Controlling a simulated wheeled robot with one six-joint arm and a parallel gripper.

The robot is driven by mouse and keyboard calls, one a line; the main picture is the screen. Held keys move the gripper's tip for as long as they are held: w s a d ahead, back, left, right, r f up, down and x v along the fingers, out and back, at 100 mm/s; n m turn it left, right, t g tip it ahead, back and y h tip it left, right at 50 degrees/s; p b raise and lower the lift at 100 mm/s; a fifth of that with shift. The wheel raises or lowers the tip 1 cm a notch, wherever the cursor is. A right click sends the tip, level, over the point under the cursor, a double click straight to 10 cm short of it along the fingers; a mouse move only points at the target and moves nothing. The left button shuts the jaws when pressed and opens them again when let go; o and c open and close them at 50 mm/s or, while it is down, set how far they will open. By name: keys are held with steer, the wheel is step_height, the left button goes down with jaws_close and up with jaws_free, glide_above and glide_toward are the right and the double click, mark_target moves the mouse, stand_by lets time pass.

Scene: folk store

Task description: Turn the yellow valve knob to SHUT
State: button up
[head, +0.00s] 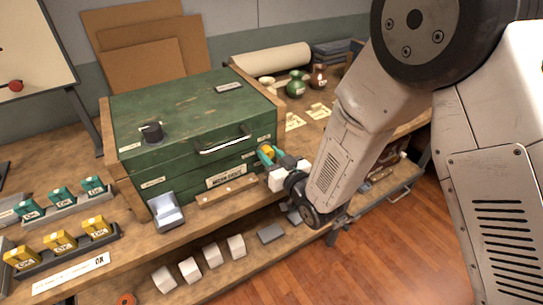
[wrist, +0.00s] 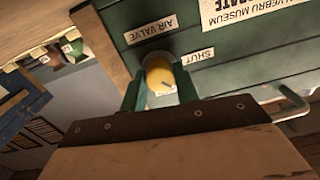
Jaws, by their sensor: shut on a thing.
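The yellow valve knob (wrist: 159,76) is on the green chest's front (wrist: 235,62), between the two green fingers of my gripper (wrist: 158,80) in the wrist view. The fingers are shut on it. A small dark mark on the knob faces the picture's lower right. The SHUT label (wrist: 198,56) is to the right of the knob and the AIR VALVE label (wrist: 150,30) is above it, both upside down. In the head view the knob (head: 266,150) shows partly at the chest's right end, with my gripper (head: 271,157) against it.
The green chest (head: 190,105) stands on a wooden bench, with a black knob (head: 152,132) on top and a handle (head: 222,144) in front. A grey card-reader-like device (head: 166,212) stands before it. Yellow and teal OK-marked blocks are at left. Green and brown jars stand behind.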

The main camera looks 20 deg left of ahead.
steer(key=n, duration=0.5)
steer(key=shift+n, duration=0.3)
steer(key=shift+s+a+n, duration=0.1)
steer(key=shift+n, duration=2)
steer(key=o, duration=1)
steer(key=shift+c, duration=0.2)
steer(key=v, duration=0.8)
steer(key=shift+s+a, duration=0.1)
